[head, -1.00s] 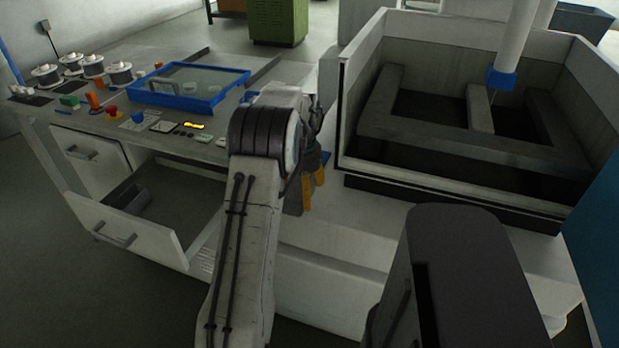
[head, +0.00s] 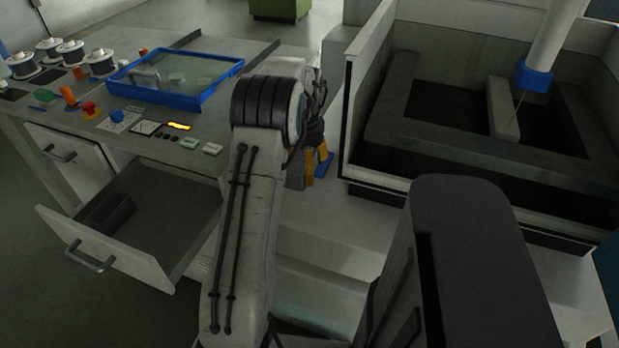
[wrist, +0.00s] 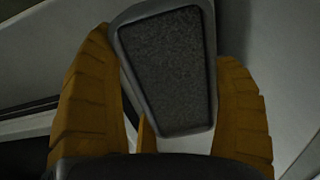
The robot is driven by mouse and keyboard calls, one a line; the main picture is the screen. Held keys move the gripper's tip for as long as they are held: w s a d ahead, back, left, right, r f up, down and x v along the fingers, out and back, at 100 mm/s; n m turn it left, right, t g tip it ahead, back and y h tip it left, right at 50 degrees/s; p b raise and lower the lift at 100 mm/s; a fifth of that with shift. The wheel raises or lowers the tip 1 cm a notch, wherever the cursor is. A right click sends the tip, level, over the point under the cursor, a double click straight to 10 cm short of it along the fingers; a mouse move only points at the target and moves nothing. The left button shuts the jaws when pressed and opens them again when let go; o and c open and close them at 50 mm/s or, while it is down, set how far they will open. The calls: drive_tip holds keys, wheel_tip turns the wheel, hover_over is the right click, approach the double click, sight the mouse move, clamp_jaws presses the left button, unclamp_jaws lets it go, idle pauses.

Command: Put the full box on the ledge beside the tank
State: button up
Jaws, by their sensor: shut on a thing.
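My gripper (head: 313,165) has its yellow fingers over the white ledge (head: 330,225) at the tank's left side. In the wrist view the fingers (wrist: 165,115) are on either side of a grey box (wrist: 208,60) full of dark grains and are shut on it. In the head view my arm largely hides the box. I cannot tell whether it touches the ledge. The grey-walled tank (head: 490,210) stands just right of my gripper. A second dark box (head: 106,213) sits in the open drawer (head: 165,225).
The workbench (head: 60,110) on the left carries spools, knobs and a blue-framed tray (head: 205,103). Its drawer juts out towards me. A small blue piece (head: 326,165) shows beside my fingers. A white column with a blue collar (head: 533,78) hangs over the tank.

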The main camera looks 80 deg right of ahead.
sight(306, 200)
drive_tip(key=shift+d+f, duration=0.1)
drive_tip(key=shift+f, duration=4.7)
drive_tip(key=shift+b, duration=0.3)
drive_tip(key=o, duration=1.1)
drive_tip(key=shift+f, duration=0.15)
wheel_tip(306, 200, up, 12)
drive_tip(key=shift+r+p, duration=0.15)
drive_tip(key=shift+p, duration=0.35)
